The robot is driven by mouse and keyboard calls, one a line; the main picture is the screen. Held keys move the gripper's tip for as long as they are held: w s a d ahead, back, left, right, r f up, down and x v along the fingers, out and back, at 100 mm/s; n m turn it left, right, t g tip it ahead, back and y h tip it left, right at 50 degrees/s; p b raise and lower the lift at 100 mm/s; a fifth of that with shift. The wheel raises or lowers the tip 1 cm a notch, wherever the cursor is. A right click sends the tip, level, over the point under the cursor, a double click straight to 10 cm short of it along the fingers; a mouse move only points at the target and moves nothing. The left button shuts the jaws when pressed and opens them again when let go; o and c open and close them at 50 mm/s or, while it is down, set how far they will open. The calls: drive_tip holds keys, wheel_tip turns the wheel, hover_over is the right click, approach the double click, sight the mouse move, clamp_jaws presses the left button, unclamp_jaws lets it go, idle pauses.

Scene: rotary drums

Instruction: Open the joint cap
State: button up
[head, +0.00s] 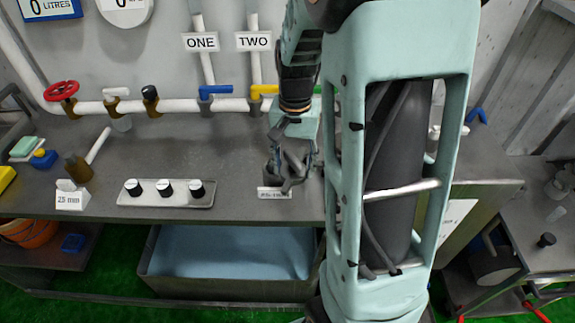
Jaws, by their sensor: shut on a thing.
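My gripper (291,170) hangs over the bench to the right of the middle, just left of my arm's large link. Its fingers are shut on a dark grey part (271,172) that stands behind a small white label (274,193). The label is too small to read. The fingers hide much of this part, so I cannot tell whether it is the joint cap. A black cap (150,92) sits upright on a brass fitting on the white pipe.
The white pipe (180,105) runs along the back, with a red wheel (61,91), a blue lever (214,89) and a yellow lever (263,89). A plate with three knobs (166,200) lies at the front. A water-filled trough (150,278) is below. The bench between is clear.

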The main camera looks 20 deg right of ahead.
drive_tip(key=d+n, duration=0.1)
drive_tip(key=s+d+n+b, duration=0.1)
drive_tip(key=n, duration=0.1)
drive_tip(key=d+n, duration=0.1)
drive_tip(key=shift+s+n, duration=0.3)
drive_tip(key=shift+s+d+n+b, duration=0.1)
drive_tip(key=shift+d+n+b, duration=0.25)
drive_tip(key=shift+d+n, duration=0.6)
drive_tip(key=shift+s+d+n+b, duration=0.1)
drive_tip(key=shift+d+n+b, duration=0.35)
drive_tip(key=shift+n, duration=0.8)
drive_tip(key=shift+d, duration=0.1)
drive_tip(key=o, duration=1.7)
